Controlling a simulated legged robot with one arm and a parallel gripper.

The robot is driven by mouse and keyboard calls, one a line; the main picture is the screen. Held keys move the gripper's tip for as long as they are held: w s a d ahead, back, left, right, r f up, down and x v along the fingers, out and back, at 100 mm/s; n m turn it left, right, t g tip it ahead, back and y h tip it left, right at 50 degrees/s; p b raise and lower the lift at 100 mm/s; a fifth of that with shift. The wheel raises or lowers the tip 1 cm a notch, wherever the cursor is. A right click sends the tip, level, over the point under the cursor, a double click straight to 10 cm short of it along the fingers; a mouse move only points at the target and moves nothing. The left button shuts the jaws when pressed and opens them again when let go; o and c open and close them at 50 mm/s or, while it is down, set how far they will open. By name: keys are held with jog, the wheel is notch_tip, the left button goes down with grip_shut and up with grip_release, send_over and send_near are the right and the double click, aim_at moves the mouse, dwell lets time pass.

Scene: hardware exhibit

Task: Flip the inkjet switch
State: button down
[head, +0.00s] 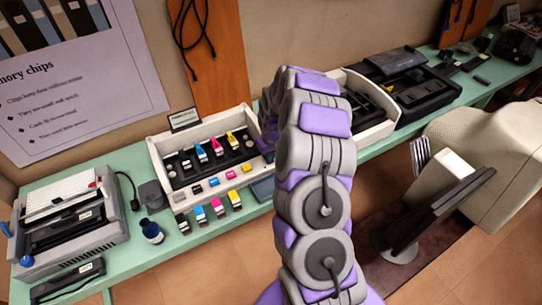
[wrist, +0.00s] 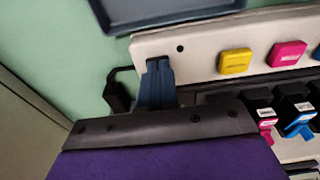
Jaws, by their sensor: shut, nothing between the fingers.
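The inkjet exhibit is a white box (head: 158,148) with cartridges and a row of coloured buttons. Its white front panel (wrist: 205,50) shows in the wrist view, with a yellow button (wrist: 235,62) and a magenta button (wrist: 288,53). My gripper (wrist: 156,68) is shut and empty, its dark blue fingertips at the panel's end beyond the yellow button. I cannot tell whether they touch the panel. In the head view my arm covers the right end of the box.
A dark tray (wrist: 165,10) lies on the green table in front of the box. Loose cartridges (head: 217,207) stand before the box. A printer (head: 70,215) is at left, an opened one (head: 375,105) at right.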

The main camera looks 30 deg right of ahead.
jog(key=shift+w+a, duration=0.2)
jog(key=shift+w, duration=0.15)
jog(key=shift+w, duration=0.15)
jog(key=shift+w+r+p, duration=0.1)
jog(key=shift+r+p, duration=0.1)
jog(key=shift+p, duration=0.1)
notch_tip(320, 180, up, 14)
jog(key=s+p, duration=0.2)
jog(key=p, duration=0.1)
jog(key=shift+s+f, duration=0.25)
jog(key=shift+s, duration=0.05)
jog(key=shift+d, duration=0.35)
jog(key=shift+a, duration=0.1)
